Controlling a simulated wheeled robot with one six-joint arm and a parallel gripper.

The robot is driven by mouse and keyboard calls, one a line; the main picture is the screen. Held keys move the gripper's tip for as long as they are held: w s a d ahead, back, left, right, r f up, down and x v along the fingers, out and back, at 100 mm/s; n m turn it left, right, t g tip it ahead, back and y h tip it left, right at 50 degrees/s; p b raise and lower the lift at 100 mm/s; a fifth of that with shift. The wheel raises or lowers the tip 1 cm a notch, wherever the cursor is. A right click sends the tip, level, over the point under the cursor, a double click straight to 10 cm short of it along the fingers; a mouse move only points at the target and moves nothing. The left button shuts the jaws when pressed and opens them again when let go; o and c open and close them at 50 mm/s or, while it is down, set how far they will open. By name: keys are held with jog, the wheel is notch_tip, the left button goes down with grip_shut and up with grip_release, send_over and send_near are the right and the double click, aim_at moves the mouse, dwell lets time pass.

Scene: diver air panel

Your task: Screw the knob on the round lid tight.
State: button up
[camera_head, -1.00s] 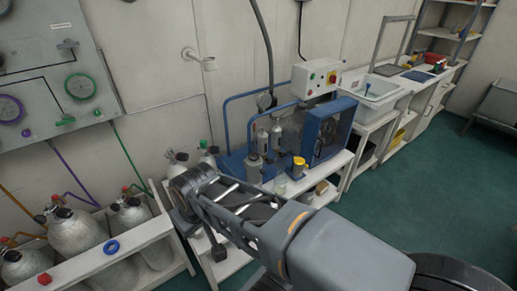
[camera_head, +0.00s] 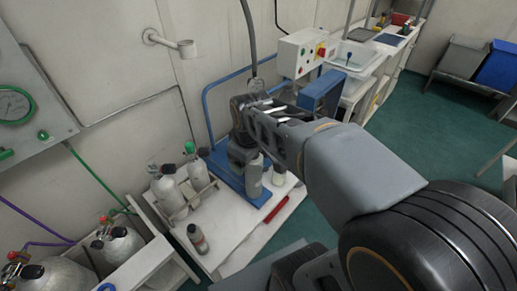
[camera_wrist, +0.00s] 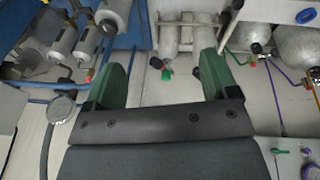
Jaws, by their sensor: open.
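My gripper (camera_wrist: 160,75) is open, with its two green fingers apart and nothing held between them. Beyond the gap in the wrist view are a green valve knob (camera_wrist: 166,74) and a dark valve, on small cylinders (camera_wrist: 169,38). In the head view my arm reaches over the blue-framed compressor (camera_head: 322,88) and covers much of it. Grey filter canisters (camera_wrist: 64,42) of the compressor show at the upper left of the wrist view. I cannot make out a round lid with a knob for certain in either view; it may be hidden behind my arm.
Small cylinders (camera_head: 167,190) and a bottle (camera_head: 198,240) stand on the white bench (camera_head: 232,230). Larger cylinders (camera_head: 118,243) stand in a rack at lower left. Green floor (camera_head: 412,130) is clear at right.

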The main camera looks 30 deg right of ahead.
jog(key=w+d+f+n+g, duration=0.1)
jog(key=w+d+f+n, duration=0.3)
jog(key=w+n, duration=0.5)
jog(key=w+d+f+n+g, duration=0.25)
jog(key=w+d+n, duration=0.35)
jog(key=w+n, duration=0.3)
jog(key=shift+t, duration=0.35)
jog(key=f, duration=1.3)
jog(key=shift+w+d+f, duration=0.15)
jog(key=shift+w+f, duration=0.1)
jog(key=shift+c, duration=0.3)
jog(key=c, duration=0.9)
jog(key=shift+o, duration=0.2)
